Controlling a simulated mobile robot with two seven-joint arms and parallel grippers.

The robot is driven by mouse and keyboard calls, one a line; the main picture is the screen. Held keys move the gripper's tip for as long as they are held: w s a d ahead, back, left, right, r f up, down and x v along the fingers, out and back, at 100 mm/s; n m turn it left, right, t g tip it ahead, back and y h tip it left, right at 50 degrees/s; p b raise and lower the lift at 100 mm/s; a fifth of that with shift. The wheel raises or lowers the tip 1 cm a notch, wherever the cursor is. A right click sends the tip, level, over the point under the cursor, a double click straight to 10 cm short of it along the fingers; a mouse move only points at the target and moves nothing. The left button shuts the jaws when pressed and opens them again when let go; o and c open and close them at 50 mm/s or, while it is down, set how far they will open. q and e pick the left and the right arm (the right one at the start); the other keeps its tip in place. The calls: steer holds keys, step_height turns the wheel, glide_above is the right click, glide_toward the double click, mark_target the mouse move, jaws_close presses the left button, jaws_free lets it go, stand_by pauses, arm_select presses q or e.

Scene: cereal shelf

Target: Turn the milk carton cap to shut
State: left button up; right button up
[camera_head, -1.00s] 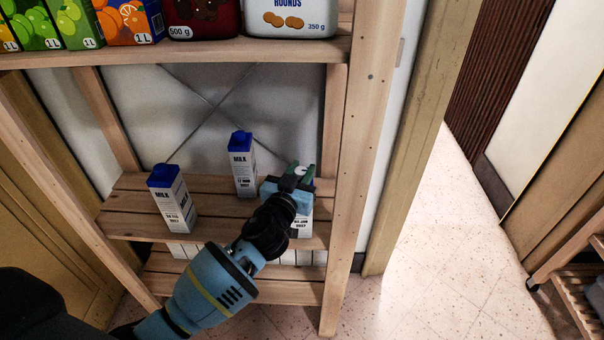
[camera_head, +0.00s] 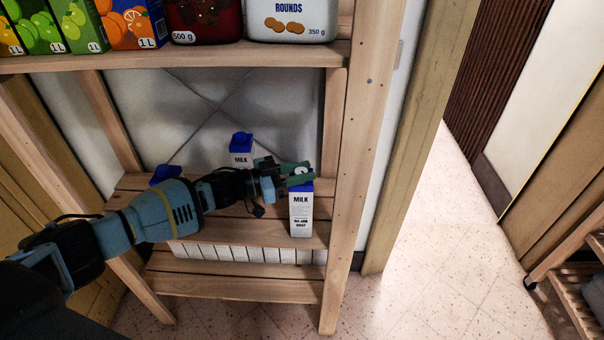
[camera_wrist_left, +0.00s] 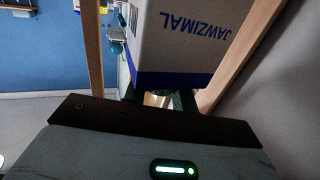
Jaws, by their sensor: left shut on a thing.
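A white milk carton (camera_head: 301,215) with a blue top stands upright at the right end of the middle shelf board (camera_head: 238,231). My left gripper (camera_head: 299,171) comes in from the left at its top, its green fingers shut around the small white cap (camera_head: 303,170). The fingers hide much of the cap, so how far it is turned cannot be told. In the left wrist view the carton (camera_wrist_left: 190,35) fills the upper middle, its lettering upside down, and the fingertips (camera_wrist_left: 160,99) are partly hidden beneath it. My right gripper is not in view.
A second milk carton (camera_head: 241,150) stands behind, left of the held one. A third (camera_head: 165,174) shows only its blue top behind my left arm. The upper shelf (camera_head: 200,52) holds juice cartons and tins. A wooden post (camera_head: 349,190) stands close on the right.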

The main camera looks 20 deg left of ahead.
arm_select(q)
steer(key=m+g+h+b, duration=0.1)
steer(key=m+g+b, duration=0.1)
steer(key=g, duration=0.1)
steer(key=f+m+g+h+b, duration=0.1)
steer(key=m+g+b, duration=0.1)
steer(key=g+b, duration=0.1)
steer(key=shift+h, duration=0.4)
steer(key=shift+d+r+m+g+b, duration=0.1)
steer(key=shift+m+g+b, duration=0.6)
steer(key=shift+g+b, duration=0.3)
steer(key=shift+r+m+g+h+b, duration=0.15)
steer(key=shift+m+g+h+b, duration=0.15)
steer(key=shift+m+g+b, duration=0.35)
steer(key=shift+b, duration=0.3)
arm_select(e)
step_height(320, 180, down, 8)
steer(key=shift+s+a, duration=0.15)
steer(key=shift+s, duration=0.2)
arm_select(q)
steer(key=shift+r, duration=0.1)
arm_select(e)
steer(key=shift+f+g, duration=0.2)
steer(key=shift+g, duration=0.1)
arm_select(q)
steer(key=shift+g, duration=0.35)
steer(key=o, duration=1)
steer(key=shift+r, duration=0.2)
